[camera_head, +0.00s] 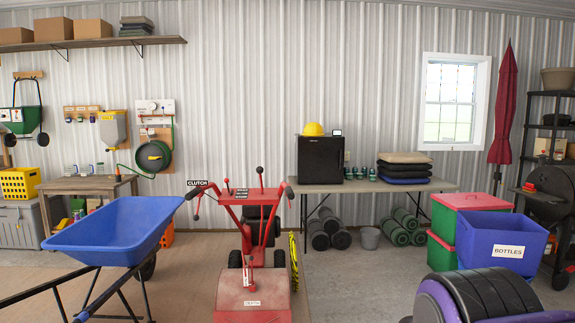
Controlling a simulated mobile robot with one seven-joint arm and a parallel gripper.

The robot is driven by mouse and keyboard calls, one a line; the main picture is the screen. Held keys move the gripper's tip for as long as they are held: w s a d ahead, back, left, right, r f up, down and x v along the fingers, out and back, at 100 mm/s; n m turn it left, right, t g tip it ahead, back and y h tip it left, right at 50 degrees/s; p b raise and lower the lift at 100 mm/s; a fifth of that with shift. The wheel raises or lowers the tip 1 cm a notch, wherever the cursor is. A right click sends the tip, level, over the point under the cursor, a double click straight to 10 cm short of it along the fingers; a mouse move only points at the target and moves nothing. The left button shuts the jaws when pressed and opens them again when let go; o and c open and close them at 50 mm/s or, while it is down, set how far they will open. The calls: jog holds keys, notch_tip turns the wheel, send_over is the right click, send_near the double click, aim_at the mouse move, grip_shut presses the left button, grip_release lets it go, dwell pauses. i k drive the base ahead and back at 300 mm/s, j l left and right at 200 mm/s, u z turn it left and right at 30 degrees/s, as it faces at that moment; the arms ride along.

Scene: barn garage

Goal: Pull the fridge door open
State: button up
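A small black fridge (320,158) stands on the folding table (400,187) against the back wall. Its dark front faces me and its door looks shut. A handle cannot be made out at this size. A yellow hard hat (314,129) sits on top of the fridge, with a small dark device (337,132) beside it. My gripper is not in view.
A red tiller (254,235) stands in front of the table's left end. A blue wheelbarrow (117,232) is to its left. The blue bottles bin (502,245) and a purple-and-black object (480,294) are at the right. Floor between tiller and bin (350,275) is clear. Folded cushions (403,168) lie right of the fridge.

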aim_at(321, 160)
jog(key=i+l+z, duration=0.35)
jog(key=i, duration=0.4)
jog(key=i+z, duration=0.35)
jog(key=i, duration=4)
jog(key=i+l+u, duration=0.1)
jog(key=i+u, duration=0.2)
jog(key=i, duration=0.8)
